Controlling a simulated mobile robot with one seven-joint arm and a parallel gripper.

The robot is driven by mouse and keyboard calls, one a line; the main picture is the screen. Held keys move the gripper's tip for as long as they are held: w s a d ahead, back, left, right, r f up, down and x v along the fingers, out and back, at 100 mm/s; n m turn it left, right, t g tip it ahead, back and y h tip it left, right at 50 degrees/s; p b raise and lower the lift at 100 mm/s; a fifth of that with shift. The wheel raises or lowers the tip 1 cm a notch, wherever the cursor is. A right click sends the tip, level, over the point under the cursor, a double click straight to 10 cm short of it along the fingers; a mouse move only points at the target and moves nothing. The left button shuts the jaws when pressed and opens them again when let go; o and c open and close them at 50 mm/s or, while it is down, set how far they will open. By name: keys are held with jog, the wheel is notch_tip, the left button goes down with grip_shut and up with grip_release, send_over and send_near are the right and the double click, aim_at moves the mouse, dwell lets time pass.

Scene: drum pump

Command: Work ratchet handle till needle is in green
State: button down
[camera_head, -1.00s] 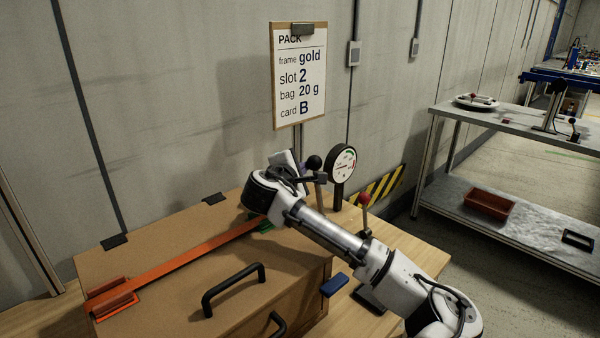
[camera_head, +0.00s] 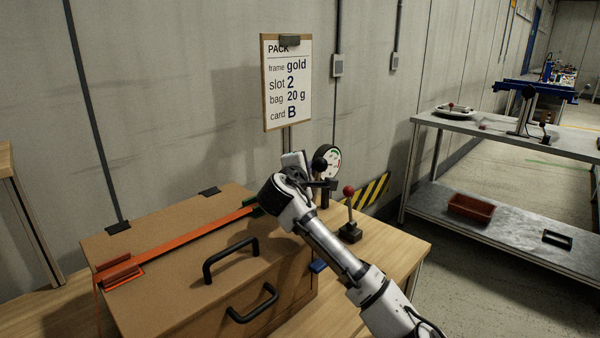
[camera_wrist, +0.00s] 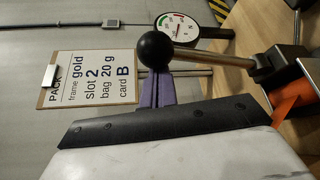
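The ratchet handle is a metal rod with a black ball knob (camera_head: 320,164); in the wrist view the knob (camera_wrist: 155,50) is close up and its rod (camera_wrist: 215,60) runs right to a dark base. My gripper (camera_wrist: 157,85) has its purple fingers close together, apparently shut, just behind the knob. The knob hides the fingertips, so contact is unclear. The round gauge (camera_head: 332,155) stands behind the handle, partly covered by it in the head view. In the wrist view the gauge (camera_wrist: 178,27) shows green and red marks; I cannot read the needle surely.
An orange strap (camera_head: 180,245) crosses the brown case (camera_head: 165,290), which has black handles. A red-knobbed lever (camera_head: 349,191) stands close right of my arm. A clipboard (camera_head: 287,85) hangs behind. A metal shelf table (camera_head: 480,130) stands at right, across open floor.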

jog(key=s+d+f+m+b, duration=0.1)
jog(key=s+d+f+b, duration=0.1)
jog(key=s+d, duration=0.3)
jog(key=shift+d+f+m+t+b, duration=0.3)
jog(key=shift+d+t+b, duration=0.15)
jog(key=shift+b, duration=0.25)
jog(key=shift+r, duration=0.15)
notch_tip(320, 180, up, 20)
jog(key=shift+a+p, duration=0.35)
jog(key=shift+a, duration=0.05)
jog(key=shift+f, duration=0.2)
